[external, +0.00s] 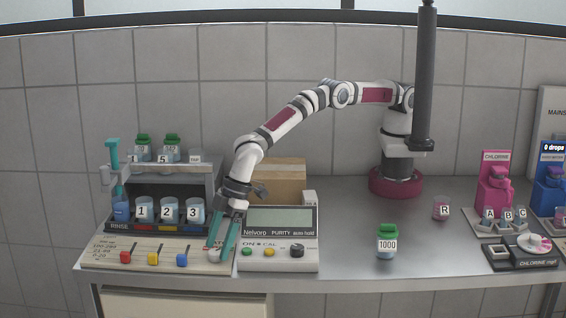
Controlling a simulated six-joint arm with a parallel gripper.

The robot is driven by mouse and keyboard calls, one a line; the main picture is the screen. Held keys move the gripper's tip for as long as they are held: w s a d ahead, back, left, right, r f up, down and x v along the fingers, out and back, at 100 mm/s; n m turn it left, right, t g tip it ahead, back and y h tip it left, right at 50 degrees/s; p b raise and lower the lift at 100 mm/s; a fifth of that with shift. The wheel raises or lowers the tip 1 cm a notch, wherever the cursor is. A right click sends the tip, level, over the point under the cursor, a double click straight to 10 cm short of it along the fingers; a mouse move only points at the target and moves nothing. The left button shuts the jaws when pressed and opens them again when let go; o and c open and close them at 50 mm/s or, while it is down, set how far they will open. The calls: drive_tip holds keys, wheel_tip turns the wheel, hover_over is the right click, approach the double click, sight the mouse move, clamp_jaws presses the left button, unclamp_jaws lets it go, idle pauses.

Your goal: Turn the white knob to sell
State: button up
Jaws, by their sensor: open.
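My gripper (221,254) points down with its two teal fingers apart. It is over the right end of the pale panel (102,258) at the front left of the bench, beside the meter. Small pale shapes show around the fingertips; I cannot tell whether a white knob is among them. No "sell" marking is legible. A white and pink round dial (534,243) sits on the chlorine unit at the far right, well away from my gripper. The meter's own knob (297,250) is dark.
Red, yellow and blue buttons (153,258) line the panel, below a rack of numbered cups (169,211). The Nelvoro meter (279,262) stands right of my gripper. A green-lidded jar marked 1000 (387,243) stands mid-right. The metal bench (345,225) is mostly clear between them.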

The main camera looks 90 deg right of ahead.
drive_tip(key=v, duration=1.5)
drive_tip(key=s+d+r+m+g, duration=0.1)
drive_tip(key=s+d+r+m, duration=0.15)
drive_tip(key=d, duration=0.55)
drive_tip(key=s+d+r+m+h, duration=0.1)
drive_tip(key=s+d+r+m, duration=0.15)
drive_tip(key=d, duration=0.65)
drive_tip(key=s+d+r+m+g, duration=0.1)
drive_tip(key=s+d+r, duration=0.3)
drive_tip(key=d, duration=0.4)
drive_tip(key=s+d+f+m+g, duration=0.1)
drive_tip(key=s+d+m, duration=0.2)
drive_tip(key=s, duration=0.8)
drive_tip(key=s+d+f+m, duration=0.2)
drive_tip(key=s+d+m, duration=0.1)
drive_tip(key=s+d, duration=0.5)
drive_tip(key=s, duration=0.3)
drive_tip(key=shift+d+f+m+g, duration=0.2)
drive_tip(key=shift+f+m+g, duration=0.1)
drive_tip(key=shift+f+g, duration=0.1)
